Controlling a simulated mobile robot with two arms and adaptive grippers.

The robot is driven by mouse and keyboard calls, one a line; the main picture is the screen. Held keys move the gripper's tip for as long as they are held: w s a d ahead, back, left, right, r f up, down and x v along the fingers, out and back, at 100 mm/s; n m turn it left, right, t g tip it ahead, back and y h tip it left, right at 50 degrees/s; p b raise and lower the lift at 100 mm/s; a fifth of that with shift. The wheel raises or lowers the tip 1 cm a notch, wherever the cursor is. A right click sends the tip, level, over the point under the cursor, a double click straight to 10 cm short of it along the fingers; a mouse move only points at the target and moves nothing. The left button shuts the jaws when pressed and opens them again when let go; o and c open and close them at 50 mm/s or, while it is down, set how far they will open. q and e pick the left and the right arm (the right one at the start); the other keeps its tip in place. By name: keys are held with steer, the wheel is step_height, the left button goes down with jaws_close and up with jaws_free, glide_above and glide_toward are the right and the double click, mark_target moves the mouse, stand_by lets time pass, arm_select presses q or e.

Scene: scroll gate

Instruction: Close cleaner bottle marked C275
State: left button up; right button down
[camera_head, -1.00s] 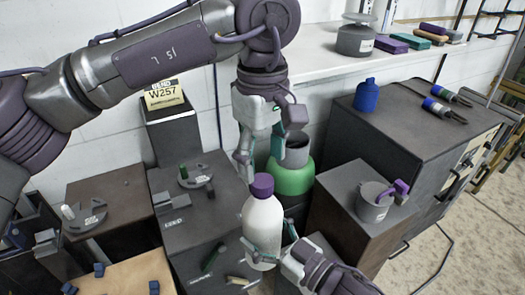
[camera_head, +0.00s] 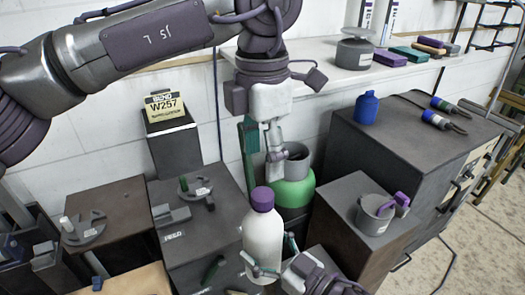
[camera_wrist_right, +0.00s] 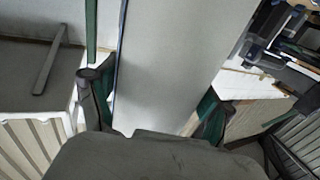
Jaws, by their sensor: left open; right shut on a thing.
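A white bottle (camera_head: 263,238) with a purple cap (camera_head: 262,199) stands upright at the lower middle of the head view; no C275 marking is readable. The cap sits on top of the bottle. My right gripper (camera_head: 268,268) is shut on the bottle's lower body. In the right wrist view, the bottle's pale side (camera_wrist_right: 165,65) fills the space between the two fingers (camera_wrist_right: 155,110). My left gripper (camera_head: 262,150) is open and empty above the cap and apart from it, pointing down.
A green container with a grey top (camera_head: 292,190) stands just behind the bottle. A grey mug (camera_head: 374,216) with a purple handle is on a box to the right. A blue bottle (camera_head: 367,108) stands on the dark cabinet (camera_head: 420,135). A W257 sign (camera_head: 166,105) stands at the left.

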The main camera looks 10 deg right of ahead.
mark_target(263, 194)
arm_select(q)
steer(key=shift+f, duration=0.15)
steer(key=shift+f, duration=3.85)
steer(key=c, duration=1.2)
steer(key=o, duration=1.4)
steer(key=shift+c, duration=0.2)
step_height(263, 194, up, 12)
